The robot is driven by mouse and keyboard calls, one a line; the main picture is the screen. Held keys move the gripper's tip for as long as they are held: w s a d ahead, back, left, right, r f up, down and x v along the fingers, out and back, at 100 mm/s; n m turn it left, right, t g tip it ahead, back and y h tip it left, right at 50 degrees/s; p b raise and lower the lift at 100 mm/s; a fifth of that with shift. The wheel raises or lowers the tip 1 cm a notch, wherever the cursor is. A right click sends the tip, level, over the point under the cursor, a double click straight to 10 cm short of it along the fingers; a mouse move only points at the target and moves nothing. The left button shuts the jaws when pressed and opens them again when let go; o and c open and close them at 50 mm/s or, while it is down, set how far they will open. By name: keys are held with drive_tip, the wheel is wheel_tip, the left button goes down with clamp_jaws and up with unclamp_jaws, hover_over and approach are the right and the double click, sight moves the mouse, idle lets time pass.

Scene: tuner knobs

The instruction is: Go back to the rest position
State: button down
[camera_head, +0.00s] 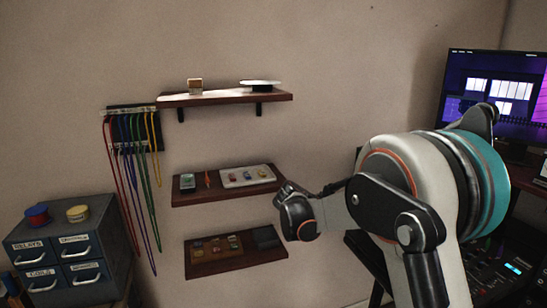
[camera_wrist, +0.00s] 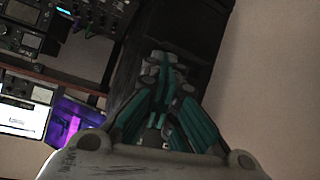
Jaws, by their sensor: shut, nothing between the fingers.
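My gripper (camera_wrist: 164,62) shows in the wrist view with its teal-and-dark fingers drawn together, nothing between them. It is in free air, and I see no contact with anything. Behind the fingers is a dark surface, with a plain wall to the right. In the head view my arm reaches from the right side toward the middle, and its bent far part is just right of the shelves. I cannot clearly make out the fingertips in that view. No mark of a rest position shows.
Three wall shelves, top (camera_head: 225,97), middle (camera_head: 222,188) and bottom (camera_head: 232,262), hold small items. A monitor (camera_head: 495,90) stands right. Radio equipment (camera_wrist: 45,35) is upper left in the wrist view.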

drive_tip(key=s+d+r+n+y, duration=0.1)
drive_tip(key=s+r+n+y, duration=0.25)
drive_tip(key=s, duration=0.65)
drive_tip(key=s+r+n+y, duration=0.25)
drive_tip(key=s+r, duration=0.25)
drive_tip(key=s, duration=0.6)
drive_tip(key=s+a+f+n+t+y, duration=0.1)
drive_tip(key=s+a+f+n+y, duration=0.1)
drive_tip(key=s, duration=0.7)
drive_tip(key=s+a+f+n+y, duration=0.2)
drive_tip(key=s, duration=0.8)
drive_tip(key=shift+a+n+t, duration=0.15)
drive_tip(key=shift+n+t, duration=0.25)
drive_tip(key=shift+f, duration=0.1)
